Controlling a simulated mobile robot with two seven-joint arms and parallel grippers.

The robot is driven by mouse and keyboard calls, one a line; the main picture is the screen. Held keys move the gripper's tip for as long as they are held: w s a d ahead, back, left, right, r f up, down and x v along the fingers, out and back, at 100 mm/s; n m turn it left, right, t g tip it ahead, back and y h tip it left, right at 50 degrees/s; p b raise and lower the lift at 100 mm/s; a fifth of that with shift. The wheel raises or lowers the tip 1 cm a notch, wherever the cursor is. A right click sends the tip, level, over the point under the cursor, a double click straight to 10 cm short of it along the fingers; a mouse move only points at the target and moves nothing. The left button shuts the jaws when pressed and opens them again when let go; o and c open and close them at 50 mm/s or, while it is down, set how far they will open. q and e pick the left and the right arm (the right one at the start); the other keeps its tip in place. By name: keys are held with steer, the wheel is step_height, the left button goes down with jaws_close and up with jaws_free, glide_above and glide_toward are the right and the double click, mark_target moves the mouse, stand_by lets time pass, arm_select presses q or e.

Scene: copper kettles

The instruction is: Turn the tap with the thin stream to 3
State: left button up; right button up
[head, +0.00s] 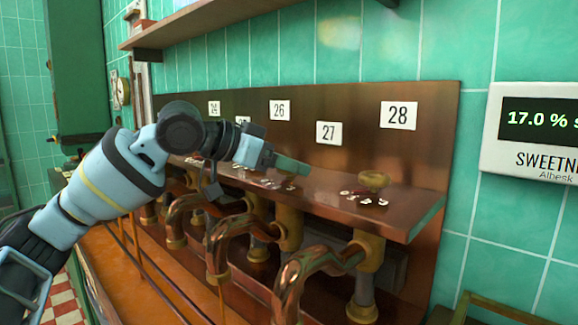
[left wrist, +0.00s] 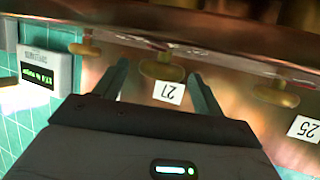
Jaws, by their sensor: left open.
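A row of copper taps runs along a copper panel, with number plates including 26 (head: 280,110), 27 (head: 328,132) and 28 (head: 399,115). The tap 28 knob (head: 374,181) is brass and stands on the ledge, with small white marks in front of it. My left gripper (head: 287,165) is over the ledge at the tap below plate 27. In the left wrist view, the tap 27 knob (left wrist: 161,70) shows between the open fingers, which stand apart on either side of it. The gripper partly hides this knob in the head view. I cannot make out which tap has a thin stream.
Curved copper spouts (head: 305,275) stick out below the ledge (head: 400,215). A white sweetness display (head: 535,130) reading 17.0 % is on the green tiled wall at right. A shelf (head: 215,22) hangs above the panel. Another knob (left wrist: 276,95) is close beside the gripper.

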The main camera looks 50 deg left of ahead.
steer(key=shift+s, duration=0.1)
